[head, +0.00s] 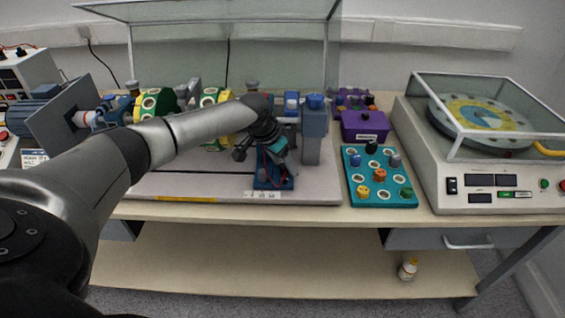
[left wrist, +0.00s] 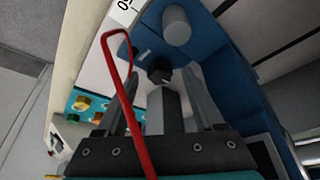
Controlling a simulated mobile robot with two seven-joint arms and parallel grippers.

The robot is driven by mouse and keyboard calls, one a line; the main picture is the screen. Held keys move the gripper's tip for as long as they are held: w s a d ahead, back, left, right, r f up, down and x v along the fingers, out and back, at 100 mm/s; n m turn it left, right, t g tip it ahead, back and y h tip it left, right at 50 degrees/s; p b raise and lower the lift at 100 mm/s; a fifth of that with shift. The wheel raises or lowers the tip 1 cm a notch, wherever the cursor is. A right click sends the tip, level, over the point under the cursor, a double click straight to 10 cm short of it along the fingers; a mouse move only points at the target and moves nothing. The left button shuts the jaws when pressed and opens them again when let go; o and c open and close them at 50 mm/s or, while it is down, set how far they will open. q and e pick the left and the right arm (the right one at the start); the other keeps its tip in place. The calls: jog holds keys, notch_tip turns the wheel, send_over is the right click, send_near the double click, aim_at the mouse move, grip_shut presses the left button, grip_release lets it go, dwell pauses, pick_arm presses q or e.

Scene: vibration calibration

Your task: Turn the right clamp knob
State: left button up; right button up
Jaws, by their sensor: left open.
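A small black knob (left wrist: 160,72) shows in the left wrist view on a blue clamp block (left wrist: 228,75), near a grey cylinder (left wrist: 177,25). I take it for the right clamp knob. My left gripper (left wrist: 153,68) is open, with the knob between its finger ends as seen from the wrist. I cannot tell whether the fingers touch it. In the head view my left gripper (head: 284,172) points down at the blue base (head: 267,183) at the rig's front right, and my arm hides the knob there. My right gripper is not in view.
A red bar or cable (left wrist: 128,100) crosses close before the left wrist camera. A blue-grey upright (head: 313,135) stands right of the gripper. A teal tray (head: 386,201) with coloured knobs, a purple box (head: 365,125) and a covered turntable machine (head: 480,150) are further right.

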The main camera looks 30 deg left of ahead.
pick_arm(q)
grip_shut()
dwell(0.3)
